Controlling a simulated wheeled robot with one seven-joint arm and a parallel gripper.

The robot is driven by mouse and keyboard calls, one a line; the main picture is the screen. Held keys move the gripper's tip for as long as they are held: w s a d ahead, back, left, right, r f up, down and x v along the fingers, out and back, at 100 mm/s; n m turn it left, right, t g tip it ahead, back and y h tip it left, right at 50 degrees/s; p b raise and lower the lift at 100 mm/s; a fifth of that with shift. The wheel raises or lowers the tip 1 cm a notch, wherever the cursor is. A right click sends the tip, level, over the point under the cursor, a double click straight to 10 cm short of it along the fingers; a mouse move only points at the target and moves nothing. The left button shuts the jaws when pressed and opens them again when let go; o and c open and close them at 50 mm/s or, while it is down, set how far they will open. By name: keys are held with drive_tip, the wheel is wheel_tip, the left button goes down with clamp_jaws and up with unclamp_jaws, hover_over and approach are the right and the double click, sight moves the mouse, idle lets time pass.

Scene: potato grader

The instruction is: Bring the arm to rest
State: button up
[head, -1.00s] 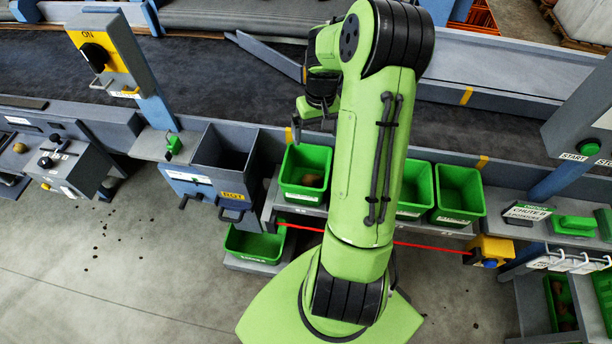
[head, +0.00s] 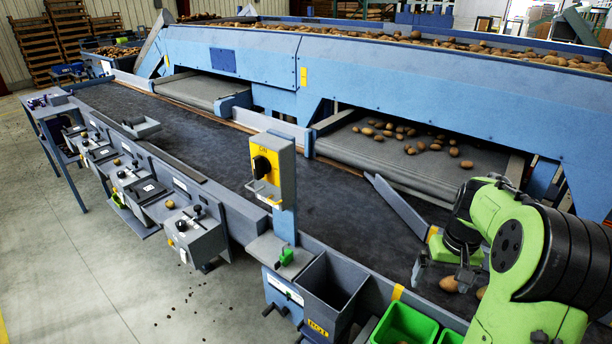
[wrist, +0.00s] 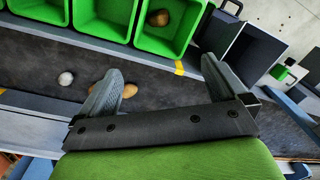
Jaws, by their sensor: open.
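My gripper (wrist: 160,92) shows in the wrist view with its two fingers wide apart and nothing between them. In the head view my green arm is at the lower right, and my gripper (head: 442,280) hangs over the dark belt (head: 230,150), close to its near edge. A few potatoes (head: 449,284) lie on the belt around it. In the wrist view, potatoes (wrist: 128,90) lie beside and partly behind the left finger.
Green bins (head: 402,325) stand along the belt's near edge; one in the wrist view (wrist: 168,45) holds a potato. A grey bin (head: 330,290) and a switch post (head: 275,175) with a yellow panel stand left of my arm. Potatoes lie on the roller conveyor (head: 395,150).

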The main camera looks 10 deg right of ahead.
drive_tip(key=s+a+r+n+t+h, duration=0.1)
drive_tip(key=s+a+r, duration=0.1)
drive_tip(key=a+r, duration=0.4)
drive_tip(key=s+a+r+n+t+h, duration=0.1)
drive_tip(key=s+a+r, duration=0.15)
drive_tip(key=a, duration=0.65)
drive_tip(key=s+a+r+n+t+y, duration=0.1)
drive_tip(key=s+a+n+t, duration=0.1)
drive_tip(key=s+a, duration=0.7)
drive_tip(key=shift+s+r+t, duration=0.35)
drive_tip(key=shift+s+t, duration=0.35)
drive_tip(key=shift+a, duration=0.1)
